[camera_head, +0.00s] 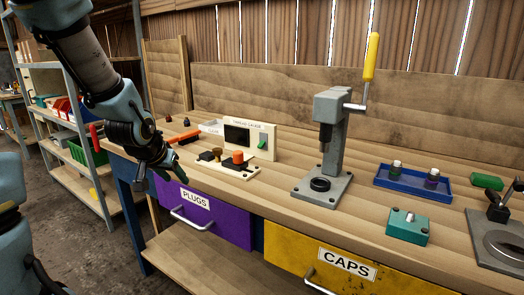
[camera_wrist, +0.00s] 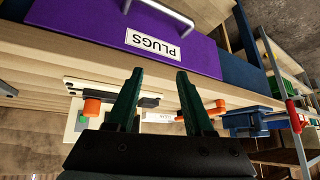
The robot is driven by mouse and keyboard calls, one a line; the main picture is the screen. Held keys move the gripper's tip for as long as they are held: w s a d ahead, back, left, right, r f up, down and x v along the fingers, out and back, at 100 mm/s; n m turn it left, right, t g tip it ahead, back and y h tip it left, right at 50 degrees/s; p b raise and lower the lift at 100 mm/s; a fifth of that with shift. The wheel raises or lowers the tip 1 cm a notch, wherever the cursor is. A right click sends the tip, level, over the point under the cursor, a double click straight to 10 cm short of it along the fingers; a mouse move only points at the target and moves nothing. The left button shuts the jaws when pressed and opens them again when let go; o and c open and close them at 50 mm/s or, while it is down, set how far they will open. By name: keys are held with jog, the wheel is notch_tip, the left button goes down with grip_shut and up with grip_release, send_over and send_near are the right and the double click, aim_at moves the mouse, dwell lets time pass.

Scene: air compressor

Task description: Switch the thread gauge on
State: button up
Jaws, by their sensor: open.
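The thread gauge (camera_head: 249,125) stands on the bench as a cream upright panel with a dark, blank screen (camera_head: 237,135). A green switch (camera_head: 262,142) is on the right of the panel; I cannot tell its position. In front lies a cream base (camera_head: 228,171) with an orange knob (camera_head: 238,157) and a brass-coloured piece (camera_head: 217,153). My gripper (camera_head: 171,172) is open and empty, left of the gauge near the bench's front edge, apart from the switch.
A grey press (camera_head: 331,140) with a yellow handle stands right of the gauge. Farther right are a blue tray (camera_head: 412,187) and a teal block (camera_head: 407,226). An orange tool (camera_head: 182,137) lies behind my gripper. Purple (camera_head: 208,215) and yellow drawers are under the bench top.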

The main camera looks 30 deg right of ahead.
jog(key=w+d+m+h, duration=0.1)
jog(key=d+m+h, duration=0.15)
jog(key=d, duration=0.55)
jog(key=m+h+b, duration=0.1)
jog(key=m+h, duration=0.1)
jog(key=h, duration=0.3)
send_near(260, 144)
jog(key=x, duration=0.7)
jog(key=shift+d+f+p, duration=0.3)
jog(key=shift+d+p, duration=0.05)
jog(key=shift+p, duration=0.05)
grip_shut()
